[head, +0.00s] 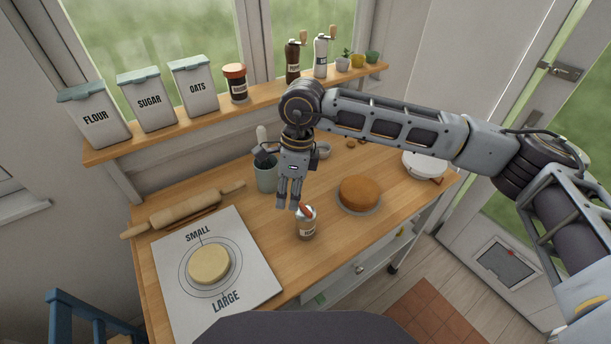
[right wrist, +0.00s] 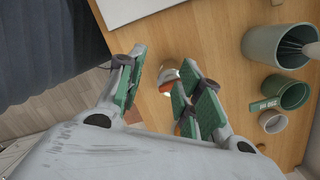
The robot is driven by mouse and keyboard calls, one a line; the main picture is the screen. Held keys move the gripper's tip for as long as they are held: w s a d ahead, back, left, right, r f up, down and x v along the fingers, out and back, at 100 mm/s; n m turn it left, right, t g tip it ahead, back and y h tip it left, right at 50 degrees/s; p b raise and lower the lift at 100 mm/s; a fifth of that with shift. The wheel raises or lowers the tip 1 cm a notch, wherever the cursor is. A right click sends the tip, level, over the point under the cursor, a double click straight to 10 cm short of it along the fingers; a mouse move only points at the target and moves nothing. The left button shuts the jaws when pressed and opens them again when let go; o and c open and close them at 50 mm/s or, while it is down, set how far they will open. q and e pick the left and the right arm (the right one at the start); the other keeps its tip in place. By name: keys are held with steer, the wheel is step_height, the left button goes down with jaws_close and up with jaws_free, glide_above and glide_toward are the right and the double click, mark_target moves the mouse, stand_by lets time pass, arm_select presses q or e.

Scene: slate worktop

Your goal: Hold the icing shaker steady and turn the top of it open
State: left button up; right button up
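The icing shaker (head: 306,228) stands upright near the front edge of the wooden worktop, with a reddish top and a pale label. My right gripper (head: 290,202) points down just above and slightly to the left of the shaker's top in the head view. In the right wrist view the shaker (right wrist: 168,76) shows beyond the gap between the green-padded fingers of my right gripper (right wrist: 163,68), partly hidden by the right-hand fingers. Those fingers are apart with nothing between them; whether any touches the shaker I cannot tell. My left gripper is not in view.
A cake (head: 360,193) sits on a stand right of the shaker. A utensil pot (head: 266,177) stands behind my gripper. A sizing mat (head: 255,290) with a pale round (head: 209,265) and a rolling pin (head: 185,209) lie left. The worktop's front edge is close to the shaker.

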steer(key=shift+t+h, duration=0.5)
steer(key=shift+h, duration=0.4)
steer(key=w+d, duration=0.1)
steer(key=d, duration=0.1)
steer(key=w+d, duration=0.2)
steer(key=shift+r, duration=0.4)
